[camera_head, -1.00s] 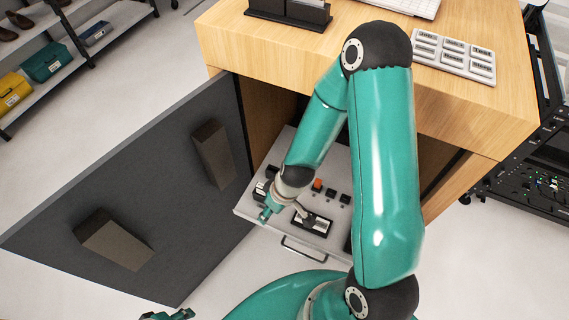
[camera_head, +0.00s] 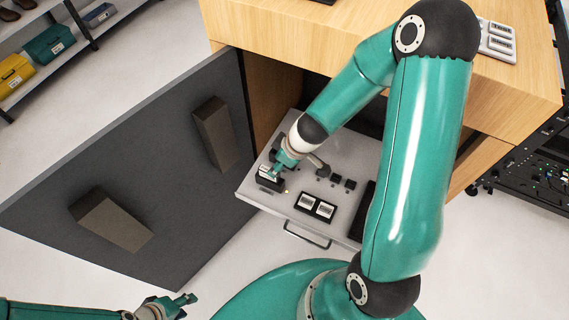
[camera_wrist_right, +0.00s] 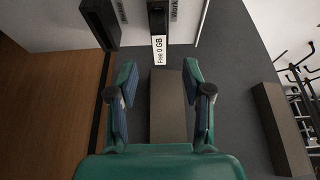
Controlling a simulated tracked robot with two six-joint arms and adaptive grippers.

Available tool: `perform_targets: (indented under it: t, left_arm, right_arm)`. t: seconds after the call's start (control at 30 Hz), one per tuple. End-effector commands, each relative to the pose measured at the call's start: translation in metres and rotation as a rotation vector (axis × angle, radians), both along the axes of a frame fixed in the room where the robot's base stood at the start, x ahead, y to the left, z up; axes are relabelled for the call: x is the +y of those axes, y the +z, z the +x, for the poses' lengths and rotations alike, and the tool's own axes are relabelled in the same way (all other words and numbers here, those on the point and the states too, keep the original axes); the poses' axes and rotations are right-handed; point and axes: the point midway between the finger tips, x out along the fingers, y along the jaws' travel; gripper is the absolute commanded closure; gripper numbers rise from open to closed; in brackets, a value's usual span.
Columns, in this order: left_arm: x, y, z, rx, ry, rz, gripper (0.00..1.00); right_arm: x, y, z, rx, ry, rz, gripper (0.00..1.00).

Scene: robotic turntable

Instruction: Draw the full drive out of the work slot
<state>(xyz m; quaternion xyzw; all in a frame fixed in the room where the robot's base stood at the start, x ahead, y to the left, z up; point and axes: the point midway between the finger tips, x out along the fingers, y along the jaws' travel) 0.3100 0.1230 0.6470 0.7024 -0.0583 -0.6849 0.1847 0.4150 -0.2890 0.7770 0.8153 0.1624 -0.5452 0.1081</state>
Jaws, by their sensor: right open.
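The full drive (camera_wrist_right: 159,50), with a white label reading "Free 0 GB", stands in the black work slot (camera_wrist_right: 157,20) in the right wrist view. In the head view, the black work slot (camera_head: 271,185) is at the left of the pulled-out drawer. My right gripper (camera_head: 277,168) is close over it and hides part of it. In the wrist view, my right gripper (camera_wrist_right: 158,88) is open and empty, with the drive ahead between its fingers' lines. My left gripper (camera_head: 188,303) is at the lower left, away from the drawer, and looks open.
The drawer (camera_head: 353,206) holds a black holder with two labelled drives (camera_head: 316,206) and small dark buttons (camera_head: 343,182). A grey cabinet door (camera_head: 170,170) with two dark blocks stands open at the left. The wooden desk (camera_head: 500,95) overhangs the drawer.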

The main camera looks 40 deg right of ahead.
Motion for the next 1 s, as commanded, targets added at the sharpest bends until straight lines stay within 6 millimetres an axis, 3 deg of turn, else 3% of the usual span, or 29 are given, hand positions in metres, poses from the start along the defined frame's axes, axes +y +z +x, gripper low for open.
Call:
perform_targets:
  t: [0.03, 0.1, 0.4, 0.87, 1.0]
  left_arm:
    - [0.0, -0.016, 0.0, 0.0, 0.0, 0.0, 0.6]
    - [0.0, -0.026, 0.0, 0.0, 0.0, 0.0, 0.6]
    - [0.0, -0.058, 0.0, 0.0, 0.0, 0.0, 0.6]
    - [0.0, -0.063, 0.0, 0.0, 0.0, 0.0, 0.6]
    - [0.0, -0.063, 0.0, 0.0, 0.0, 0.0, 0.6]
  right_arm:
    - [0.002, -0.018, 0.004, -0.001, 0.002, 0.0, 0.5]
    - [0.004, -0.031, 0.009, 0.0, 0.002, 0.0, 0.5]
    - [0.01, -0.07, 0.025, 0.0, 0.001, 0.0, 0.5]
    - [0.012, -0.078, 0.03, 0.0, 0.0, -0.001, 0.5]
    - [0.012, -0.078, 0.03, 0.0, 0.0, -0.001, 0.68]
